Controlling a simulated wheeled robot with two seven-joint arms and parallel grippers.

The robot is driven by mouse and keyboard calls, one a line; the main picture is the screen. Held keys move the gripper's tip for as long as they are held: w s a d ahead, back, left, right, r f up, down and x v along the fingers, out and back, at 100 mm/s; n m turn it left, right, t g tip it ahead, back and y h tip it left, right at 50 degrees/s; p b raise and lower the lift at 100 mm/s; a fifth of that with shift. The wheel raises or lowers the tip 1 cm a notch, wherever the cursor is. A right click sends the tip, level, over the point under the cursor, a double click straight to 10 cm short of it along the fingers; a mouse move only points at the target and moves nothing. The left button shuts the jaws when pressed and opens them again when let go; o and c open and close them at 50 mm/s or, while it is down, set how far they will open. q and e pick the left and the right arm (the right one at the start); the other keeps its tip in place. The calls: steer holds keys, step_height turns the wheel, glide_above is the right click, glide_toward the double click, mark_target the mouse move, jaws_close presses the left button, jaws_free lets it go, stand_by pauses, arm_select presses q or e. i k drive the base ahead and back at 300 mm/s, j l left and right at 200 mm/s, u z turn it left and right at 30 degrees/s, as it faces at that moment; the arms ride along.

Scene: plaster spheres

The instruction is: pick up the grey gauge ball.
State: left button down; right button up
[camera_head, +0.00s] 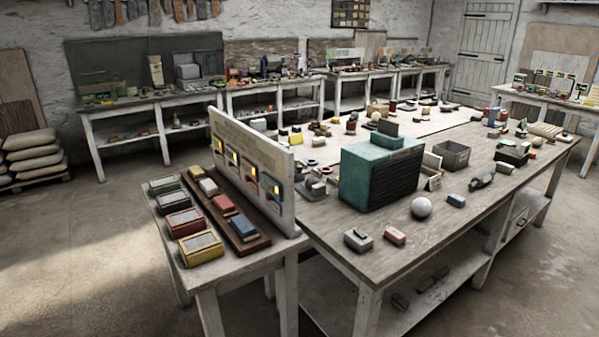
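A light grey ball (421,207) rests on the wooden top of the large central table (335,235), to the right of a dark green box with a black ribbed front. It stands apart from the things around it. A small blue block (456,200) lies just to its right. Neither of my grippers is in the head view, so I cannot see whether they hold anything.
The green box (366,172) stands left of the ball. A small grey block (358,240) and a pink block (394,236) lie near the front edge. A dark bin (452,154) stands behind. A side table with coloured boxes and an upright panel (249,165) adjoins at left.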

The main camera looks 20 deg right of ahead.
mark_target(311, 181)
steer(key=i+l+z, duration=0.2)
steer(key=i, duration=0.7)
steer(key=i+l+z, duration=0.15)
steer(key=i, duration=0.75)
